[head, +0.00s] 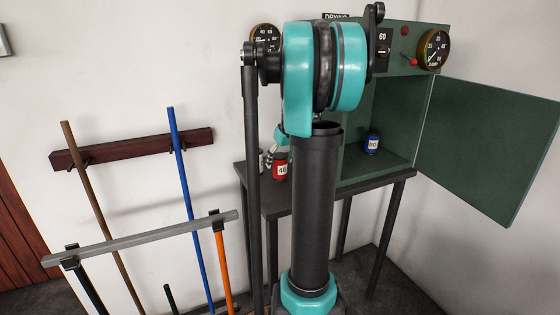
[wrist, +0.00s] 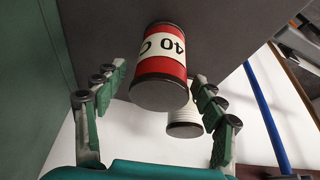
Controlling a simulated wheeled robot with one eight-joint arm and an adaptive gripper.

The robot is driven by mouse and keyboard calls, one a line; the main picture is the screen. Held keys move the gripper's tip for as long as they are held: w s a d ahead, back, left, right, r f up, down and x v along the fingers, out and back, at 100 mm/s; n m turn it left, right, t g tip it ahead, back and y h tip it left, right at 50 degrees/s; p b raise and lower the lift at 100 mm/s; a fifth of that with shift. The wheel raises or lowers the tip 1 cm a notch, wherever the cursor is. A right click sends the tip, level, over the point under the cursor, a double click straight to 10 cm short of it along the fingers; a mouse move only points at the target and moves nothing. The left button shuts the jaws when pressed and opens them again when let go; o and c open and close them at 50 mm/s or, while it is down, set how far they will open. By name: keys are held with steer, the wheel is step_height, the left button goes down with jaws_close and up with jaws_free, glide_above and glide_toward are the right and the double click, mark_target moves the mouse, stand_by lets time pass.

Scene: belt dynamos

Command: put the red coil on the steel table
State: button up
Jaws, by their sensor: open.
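The red coil (head: 281,169), with a white label reading 40 and dark ends, stands on the dark table (head: 286,202) left of the green cabinet in the head view, partly hidden by my arm. In the wrist view the red coil (wrist: 162,72) appears with its label upside down. My gripper (wrist: 158,76) is open, with one finger on each side of the coil and visible gaps between them.
A white coil (wrist: 185,122) stands close to the red one. A blue coil (head: 372,142) sits inside the green cabinet (head: 352,160), whose door (head: 490,140) stands open to the right. A rack (head: 140,238) with several poles stands at the left.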

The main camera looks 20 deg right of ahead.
steer(key=shift+r, duration=0.15)
steer(key=v, duration=1.2)
steer(key=shift+w, duration=0.1)
